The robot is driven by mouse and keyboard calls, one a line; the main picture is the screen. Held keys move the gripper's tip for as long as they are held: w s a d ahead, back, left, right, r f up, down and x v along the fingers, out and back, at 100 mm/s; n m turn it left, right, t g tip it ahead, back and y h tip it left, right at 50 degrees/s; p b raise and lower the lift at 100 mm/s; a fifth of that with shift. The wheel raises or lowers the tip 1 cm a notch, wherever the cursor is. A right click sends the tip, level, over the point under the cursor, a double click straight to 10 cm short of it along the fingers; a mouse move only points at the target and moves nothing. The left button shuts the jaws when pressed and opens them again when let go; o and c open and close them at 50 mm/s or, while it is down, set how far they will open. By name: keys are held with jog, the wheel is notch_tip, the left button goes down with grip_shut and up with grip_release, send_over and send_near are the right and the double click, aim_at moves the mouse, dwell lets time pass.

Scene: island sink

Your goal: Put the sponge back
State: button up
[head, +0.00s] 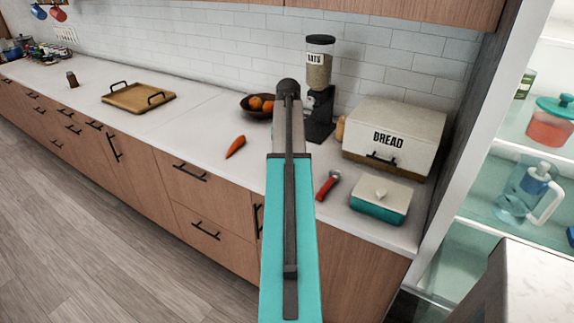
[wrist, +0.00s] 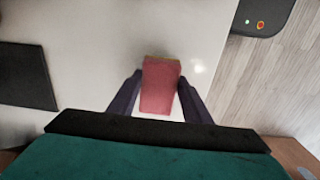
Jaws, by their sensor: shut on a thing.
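In the wrist view a pinkish-red sponge (wrist: 160,92) with a yellowish far edge sits between the two dark fingers of my gripper (wrist: 160,77). The fingers are shut on its sides. A pale, smooth surface lies beyond the sponge; I cannot tell whether the sponge touches it. In the head view my teal arm fills the middle foreground, and neither the gripper nor the sponge shows there.
The wrist view shows a flat black panel (wrist: 27,76) at left and wooden floor (wrist: 270,90) at right. In the head view the back counter holds a bread box (head: 392,137), teal butter dish (head: 380,199), red-handled tool (head: 327,185), carrot (head: 235,147), fruit bowl (head: 256,106) and wooden tray (head: 139,97).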

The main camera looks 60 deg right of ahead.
jog(key=shift+f+p, duration=0.4)
jog(key=shift+f, duration=1.1)
jog(key=shift+f, duration=0.1)
jog(key=o, duration=1.1)
jog(key=shift+r, duration=0.2)
notch_tip(320, 180, up, 10)
jog(key=shift+b, duration=1)
jog(key=shift+r, duration=0.9)
